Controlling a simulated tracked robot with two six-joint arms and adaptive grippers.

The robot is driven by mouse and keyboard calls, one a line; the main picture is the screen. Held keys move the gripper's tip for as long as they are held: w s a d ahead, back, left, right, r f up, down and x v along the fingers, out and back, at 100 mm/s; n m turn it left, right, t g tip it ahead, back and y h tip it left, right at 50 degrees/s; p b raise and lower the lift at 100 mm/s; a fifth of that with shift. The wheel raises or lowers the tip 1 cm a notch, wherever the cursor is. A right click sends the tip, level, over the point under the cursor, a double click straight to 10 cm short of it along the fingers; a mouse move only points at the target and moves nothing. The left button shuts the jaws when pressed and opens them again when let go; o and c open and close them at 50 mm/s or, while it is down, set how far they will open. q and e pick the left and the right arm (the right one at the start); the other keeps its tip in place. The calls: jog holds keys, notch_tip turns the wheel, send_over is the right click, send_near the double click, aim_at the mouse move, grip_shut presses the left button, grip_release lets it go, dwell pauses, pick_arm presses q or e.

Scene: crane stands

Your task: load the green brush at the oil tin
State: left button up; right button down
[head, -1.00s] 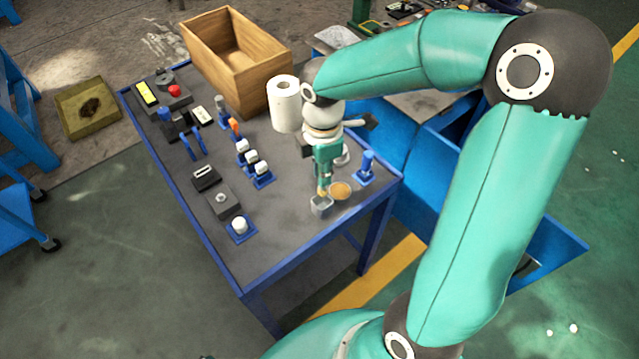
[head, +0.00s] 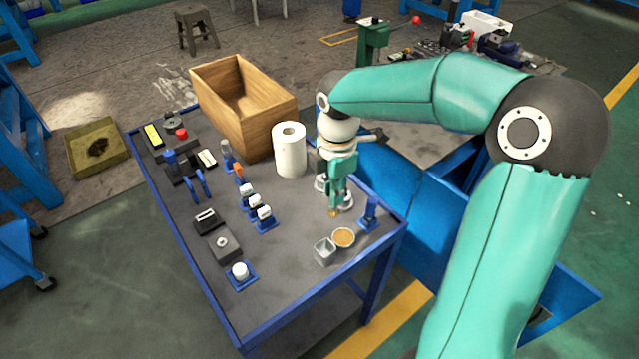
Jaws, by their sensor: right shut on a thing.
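My right gripper (head: 337,185) is shut on the green brush (head: 334,211), which points down with a small yellowish tip. Little of the brush shows, as the gripper hides most of it. The tip is above the table, behind and apart from two small containers near the front right corner. One is a round tin (head: 343,238) with an amber surface, which looks like the oil tin. The other is a square grey tin (head: 324,252), just left of it. My left gripper is not in view.
The grey table (head: 280,275) has a blue rim. A blue stand (head: 369,213) is right of the round tin. A paper roll (head: 290,152) and a wooden box (head: 243,105) stand behind. Several small parts and fixtures fill the left side; the front middle is clear.

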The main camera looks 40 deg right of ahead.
jog(key=shift+m, duration=0.4)
jog(key=f+b, duration=0.2)
jog(key=f, duration=0.1)
jog(key=s+d+f+b, duration=0.1)
jog(key=f, duration=0.1)
jog(key=d+f+b, duration=0.1)
jog(key=f+b, duration=0.1)
jog(key=f, duration=0.1)
jog(key=shift+s+f+b, duration=0.3)
jog(key=shift+s+f, duration=0.05)
jog(key=shift+f+b, duration=0.3)
jog(key=shift+f, duration=0.25)
dwell(1.4)
notch_tip(320, 180, up, 7)
jog(key=p, duration=0.6)
dwell(0.3)
dwell(0.7)
